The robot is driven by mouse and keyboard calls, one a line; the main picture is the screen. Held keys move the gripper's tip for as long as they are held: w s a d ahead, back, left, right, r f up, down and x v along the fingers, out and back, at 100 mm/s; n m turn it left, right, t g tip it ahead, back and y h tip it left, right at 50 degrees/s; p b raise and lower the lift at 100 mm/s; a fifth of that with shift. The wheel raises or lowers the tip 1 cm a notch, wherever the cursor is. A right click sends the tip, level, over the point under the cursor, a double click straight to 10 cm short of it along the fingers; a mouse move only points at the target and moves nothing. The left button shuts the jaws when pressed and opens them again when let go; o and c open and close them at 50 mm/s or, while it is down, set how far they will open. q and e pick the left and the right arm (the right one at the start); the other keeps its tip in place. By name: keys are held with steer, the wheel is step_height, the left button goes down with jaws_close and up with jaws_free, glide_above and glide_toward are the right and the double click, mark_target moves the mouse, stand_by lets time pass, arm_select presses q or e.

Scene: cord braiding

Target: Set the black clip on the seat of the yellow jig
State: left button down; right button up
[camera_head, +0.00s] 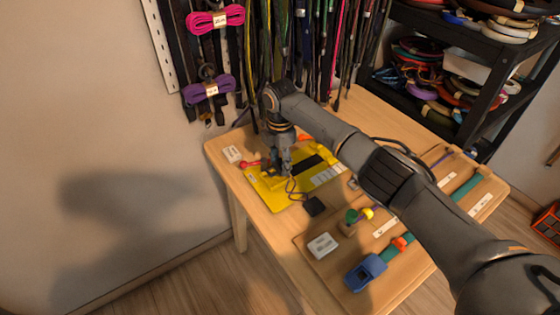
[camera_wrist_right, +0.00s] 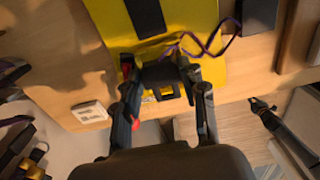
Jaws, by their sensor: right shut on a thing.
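The yellow jig (camera_head: 267,198) lies flat near the left end of the table, with a dark strip across it. It also shows in the wrist view (camera_wrist_right: 204,20). My right gripper (camera_head: 280,170) is over the jig's left part. A purple cord (camera_wrist_right: 215,48) loops away from the clip. The seat is hidden by the gripper and clip, so I cannot tell whether they touch. A dark jointed part in the wrist view looks like my left gripper (camera_wrist_right: 264,106); its opening is unclear.
A black block (camera_head: 315,206) lies close to the jig. A white box (camera_head: 232,154) stands at the table's left edge. Cords hang behind.

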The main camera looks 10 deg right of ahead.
steer(key=shift+f, duration=0.1)
stand_by(0.6)
steer(key=shift+s+f, duration=0.1)
steer(key=shift+f, duration=0.35)
steer(key=shift+s+f+b, duration=0.15)
steer(key=shift+b, duration=0.15)
steer(key=shift+f, duration=0.15)
stand_by(0.3)
steer(key=o, duration=1)
steer(key=shift+o, duration=0.8)
steer(key=shift+w+f, duration=0.2)
steer(key=shift+w, duration=0.05)
steer(key=shift+r, duration=0.1)
